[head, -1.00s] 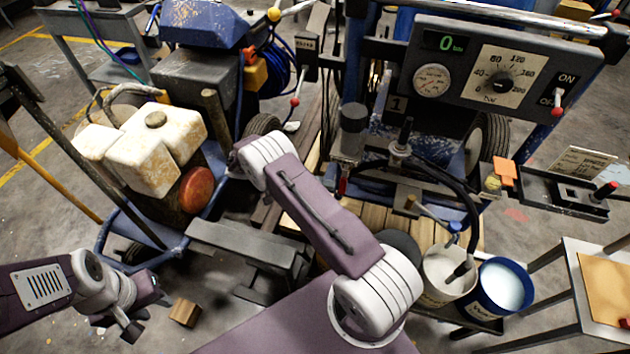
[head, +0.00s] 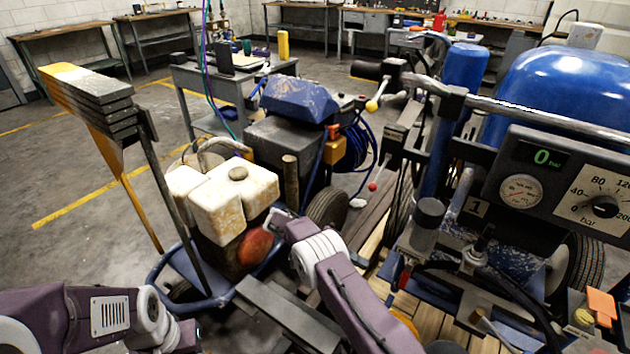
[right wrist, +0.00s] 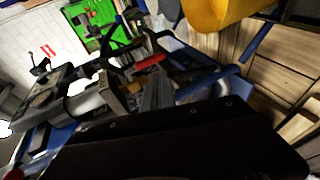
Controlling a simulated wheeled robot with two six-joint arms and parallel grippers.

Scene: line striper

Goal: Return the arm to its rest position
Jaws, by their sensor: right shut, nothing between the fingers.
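My right arm (head: 350,300) rises from the bottom middle of the head view, with its pale ringed joint (head: 320,250) in front of the striper's frame. Its fingers cannot be made out there. In the right wrist view my right gripper (right wrist: 156,92) is shut and empty, behind a dark plate along the bottom. My left arm (head: 65,315) lies at the lower left of the head view. The left gripper's fingers are cut off or hidden at the bottom edge.
A stained white jug (head: 235,200) stands beside my right arm. Open floor (head: 60,150) lies farther left.

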